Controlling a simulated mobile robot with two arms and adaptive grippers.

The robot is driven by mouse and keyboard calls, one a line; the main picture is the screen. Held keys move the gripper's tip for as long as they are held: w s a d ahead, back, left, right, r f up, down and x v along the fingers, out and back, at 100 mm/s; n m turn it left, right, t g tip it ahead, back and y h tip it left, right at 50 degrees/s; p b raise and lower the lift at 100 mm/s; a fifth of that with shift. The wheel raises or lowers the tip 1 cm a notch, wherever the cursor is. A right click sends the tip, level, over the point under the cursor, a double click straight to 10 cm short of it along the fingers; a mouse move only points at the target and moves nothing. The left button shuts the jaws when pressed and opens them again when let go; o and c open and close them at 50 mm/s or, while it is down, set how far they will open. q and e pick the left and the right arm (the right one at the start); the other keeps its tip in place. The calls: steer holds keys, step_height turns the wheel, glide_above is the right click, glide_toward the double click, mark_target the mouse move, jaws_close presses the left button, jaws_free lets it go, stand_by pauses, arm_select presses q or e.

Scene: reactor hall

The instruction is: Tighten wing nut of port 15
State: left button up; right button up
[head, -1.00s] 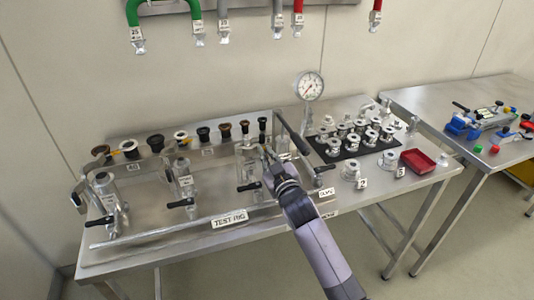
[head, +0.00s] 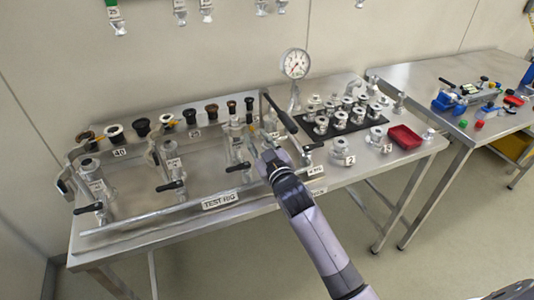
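The test rig (head: 220,200) stands on a steel bench, with a row of upright valve bodies with black handles. My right gripper (head: 266,148) is at the right end of the rig, among the fittings below the pressure gauge. Its fingers are small and merge with the metal parts, so I cannot tell whether they are open or shut. The port 15 label and its wing nut cannot be made out; the gripper and wrist cover part of this area. My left gripper is not in view.
Behind the rig is a row of black, white and brass caps (head: 166,124). A pressure gauge (head: 295,64) stands behind the gripper. To the right are a black mat (head: 310,132) with several metal fittings and a red tray (head: 405,137). A second bench (head: 420,78) holds tools.

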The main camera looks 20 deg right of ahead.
steer(key=s, duration=0.9)
steer(key=shift+d, duration=0.15)
